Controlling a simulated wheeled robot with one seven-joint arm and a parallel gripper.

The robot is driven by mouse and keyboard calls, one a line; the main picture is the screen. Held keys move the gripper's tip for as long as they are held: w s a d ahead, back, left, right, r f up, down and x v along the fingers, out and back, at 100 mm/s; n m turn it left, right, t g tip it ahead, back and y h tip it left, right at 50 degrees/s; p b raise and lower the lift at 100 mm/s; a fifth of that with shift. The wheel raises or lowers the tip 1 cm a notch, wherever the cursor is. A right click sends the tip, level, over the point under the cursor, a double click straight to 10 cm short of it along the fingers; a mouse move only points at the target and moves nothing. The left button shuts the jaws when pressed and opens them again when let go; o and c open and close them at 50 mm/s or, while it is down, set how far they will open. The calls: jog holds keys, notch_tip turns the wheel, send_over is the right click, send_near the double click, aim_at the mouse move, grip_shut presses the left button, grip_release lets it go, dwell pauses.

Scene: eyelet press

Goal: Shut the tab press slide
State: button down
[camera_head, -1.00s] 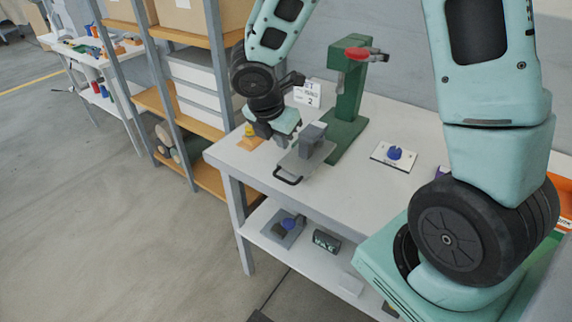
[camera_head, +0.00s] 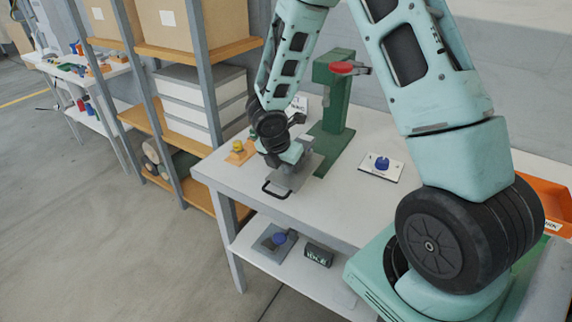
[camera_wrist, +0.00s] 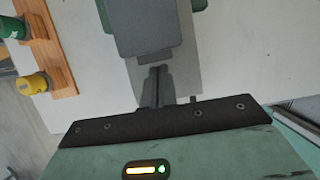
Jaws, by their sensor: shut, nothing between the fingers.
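The green press (camera_head: 333,105) stands upright on the white table with a red part (camera_head: 345,68) at its top. Its flat grey slide (camera_head: 284,181) sticks out toward the table's front edge, with a black loop handle (camera_head: 272,191) at its outer end. A darker grey block (camera_wrist: 150,30) sits on the slide plate (camera_wrist: 188,80). My gripper (camera_wrist: 155,72) is shut and empty over the plate, its tips at the block's near side. I cannot tell whether they touch it. In the head view my gripper (camera_head: 284,161) partly hides the block and plate.
A white plate with a blue knob (camera_head: 381,163) lies to the right. A shelf rack (camera_head: 197,70) stands left of the table. The table's front middle is clear.

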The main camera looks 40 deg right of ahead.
jog(key=shift+d, duration=0.15)
jog(key=w+d+p, duration=0.1)
jog(key=d, duration=0.3)
jog(key=w+d+p, duration=0.1)
jog(key=w+d, duration=0.1)
jog(key=d, duration=0.1)
jog(key=w+d+p, duration=0.1)
jog(key=d, duration=0.3)
jog(key=shift+w+d+p, duration=0.15)
jog(key=shift+d+p, duration=0.2)
jog(key=shift+p, duration=0.05)
